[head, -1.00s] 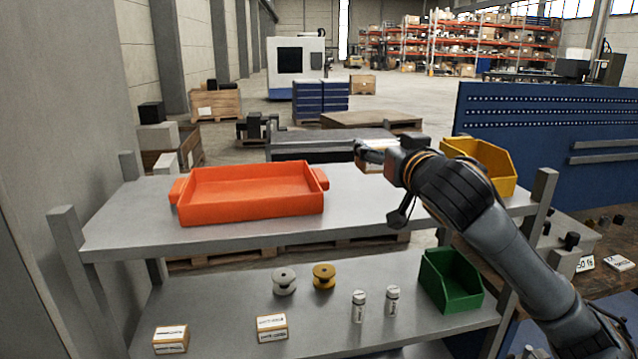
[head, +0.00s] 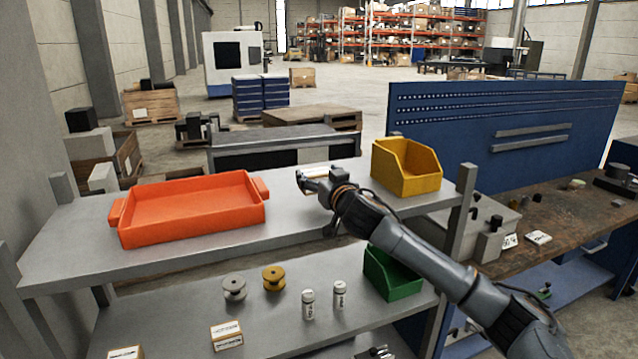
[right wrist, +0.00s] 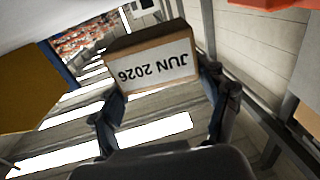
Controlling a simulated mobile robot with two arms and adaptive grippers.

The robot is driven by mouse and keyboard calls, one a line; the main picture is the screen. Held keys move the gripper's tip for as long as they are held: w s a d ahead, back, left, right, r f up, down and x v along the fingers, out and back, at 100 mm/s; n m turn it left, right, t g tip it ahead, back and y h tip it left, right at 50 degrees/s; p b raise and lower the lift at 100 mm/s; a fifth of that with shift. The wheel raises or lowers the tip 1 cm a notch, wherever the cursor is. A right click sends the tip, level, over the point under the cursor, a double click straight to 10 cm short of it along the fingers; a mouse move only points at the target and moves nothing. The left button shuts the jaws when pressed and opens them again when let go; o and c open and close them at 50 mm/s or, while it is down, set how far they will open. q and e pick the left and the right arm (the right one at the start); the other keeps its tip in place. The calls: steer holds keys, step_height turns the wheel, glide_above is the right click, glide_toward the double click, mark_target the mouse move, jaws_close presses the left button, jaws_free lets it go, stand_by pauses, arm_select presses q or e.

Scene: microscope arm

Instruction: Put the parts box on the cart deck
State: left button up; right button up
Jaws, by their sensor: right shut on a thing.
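A small cardboard-brown box with a white label reading "JUN 2026" (right wrist: 155,65) is between the fingers of my right gripper (right wrist: 165,100) in the right wrist view. The gripper is shut on it. In the head view my right gripper (head: 312,182) is over the right half of the grey upper deck (head: 290,210), between the orange tray and the yellow bin. The box is mostly hidden there, with a pale edge (head: 316,168) showing behind the fingers. I cannot tell whether the box touches the deck. My left gripper is not in view.
The orange tray (head: 190,208) fills the deck's left part, and the yellow bin (head: 406,168) stands at its right end. The lower shelf (head: 180,318) holds spools, small bottles, boxes and a green bin (head: 390,275). A blue pegboard bench (head: 500,125) stands right.

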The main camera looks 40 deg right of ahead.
step_height(320, 180, down, 2)
steer(key=shift+w+f+p, duration=0.1)
steer(key=shift+f+p, duration=0.15)
steer(key=shift+p, duration=0.3)
steer(key=shift+f, duration=0.25)
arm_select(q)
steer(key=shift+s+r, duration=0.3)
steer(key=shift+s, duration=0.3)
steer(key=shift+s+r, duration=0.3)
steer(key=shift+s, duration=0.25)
arm_select(e)
steer(key=shift+f, duration=0.2)
steer(key=o, duration=1.2)
steer(key=shift+o, duration=1.4)
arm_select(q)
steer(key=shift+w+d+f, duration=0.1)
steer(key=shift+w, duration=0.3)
arm_select(e)
steer(key=shift+r, duration=0.1)
